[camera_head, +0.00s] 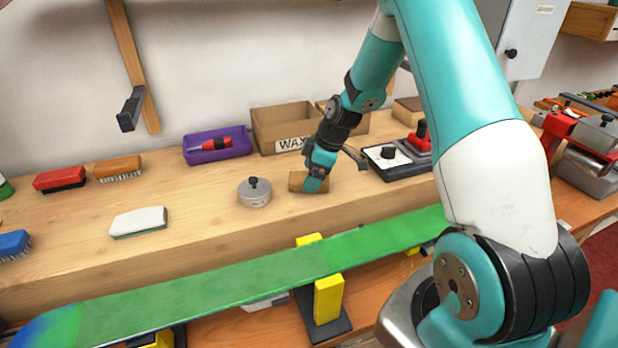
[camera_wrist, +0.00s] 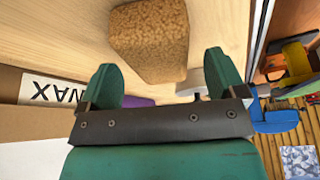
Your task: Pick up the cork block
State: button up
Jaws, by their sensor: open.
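The cork block (camera_head: 296,181) is a brown, speckled block lying on the wooden bench, in front of the WAX box. In the wrist view the cork block (camera_wrist: 150,38) is at the top centre, ahead of the fingertips and between their lines. My gripper (camera_head: 314,184) is at the block in the head view and covers part of its right side. In the wrist view my gripper (camera_wrist: 159,66) has its two green fingers spread apart with nothing held between them. I cannot tell whether a finger touches the block.
A grey round tin (camera_head: 255,192) stands left of the block. Behind are a cardboard WAX box (camera_head: 277,124) and a purple tray (camera_head: 234,148). A black-and-white device (camera_head: 386,157) with a knob stands to the right. A green board (camera_head: 200,287) runs along the front.

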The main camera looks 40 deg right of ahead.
jog(key=shift+x, duration=0.9)
jog(key=shift+f, duration=0.15)
jog(key=c, duration=1.1)
notch_tip(320, 180, up, 20)
jog(key=shift+r+b, duration=0.2)
jog(key=shift+b, duration=1)
